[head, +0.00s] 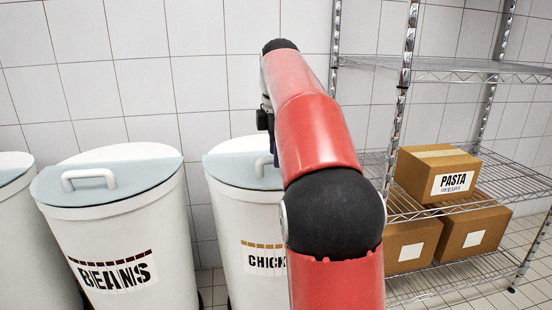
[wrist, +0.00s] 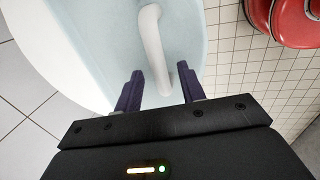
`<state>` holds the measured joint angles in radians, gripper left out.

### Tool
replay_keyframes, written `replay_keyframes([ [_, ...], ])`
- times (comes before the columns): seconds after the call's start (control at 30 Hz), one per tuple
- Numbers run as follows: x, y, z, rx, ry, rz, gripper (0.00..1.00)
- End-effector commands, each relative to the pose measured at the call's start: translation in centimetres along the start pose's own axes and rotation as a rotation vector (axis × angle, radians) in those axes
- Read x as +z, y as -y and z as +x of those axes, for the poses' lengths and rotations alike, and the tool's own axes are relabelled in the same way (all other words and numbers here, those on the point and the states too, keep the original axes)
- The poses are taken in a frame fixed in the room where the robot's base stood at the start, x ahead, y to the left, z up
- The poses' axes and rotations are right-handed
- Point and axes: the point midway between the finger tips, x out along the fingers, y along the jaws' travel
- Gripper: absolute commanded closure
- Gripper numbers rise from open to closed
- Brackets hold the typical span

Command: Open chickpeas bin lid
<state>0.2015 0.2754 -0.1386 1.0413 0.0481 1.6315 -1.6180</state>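The chickpeas bin (head: 250,225) is white, with a label reading "CHICK" before my arm covers the rest. Its pale blue lid (head: 232,168) lies closed on top. My red arm hides the right part of the bin and most of the lid's handle. In the wrist view the lid (wrist: 100,50) fills the upper left, with its white curved handle (wrist: 153,45) running down the middle. My gripper (wrist: 165,85) is open, its two dark fingers apart. The near end of the handle lies between the fingertips; I cannot tell whether they touch it.
The beans bin (head: 120,245) stands to the left, lid shut, and another white bin (head: 20,230) is at the far left edge. A wire shelf (head: 450,75) with a pasta box (head: 437,172) and two more boxes stands right of my arm. A tiled wall is behind.

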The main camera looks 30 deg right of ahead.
Motion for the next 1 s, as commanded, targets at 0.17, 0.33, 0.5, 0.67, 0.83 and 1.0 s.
replay_keyframes([
  [0.17, 0.00, 0.03, 0.78, 0.000, 0.000, 0.000, 0.60],
  [0.33, 0.00, 0.01, 0.74, 0.000, 0.000, 0.001, 0.60],
  [0.5, 0.00, 0.01, 0.73, 0.000, 0.000, 0.001, 0.79],
  [0.67, -0.01, 0.01, 0.73, 0.000, 0.000, 0.001, 1.00],
  [0.83, -0.01, 0.03, 0.73, 0.000, 0.000, 0.001, 1.00],
  [1.0, -0.01, -0.26, 0.62, -0.002, 0.000, 0.001, 1.00],
])
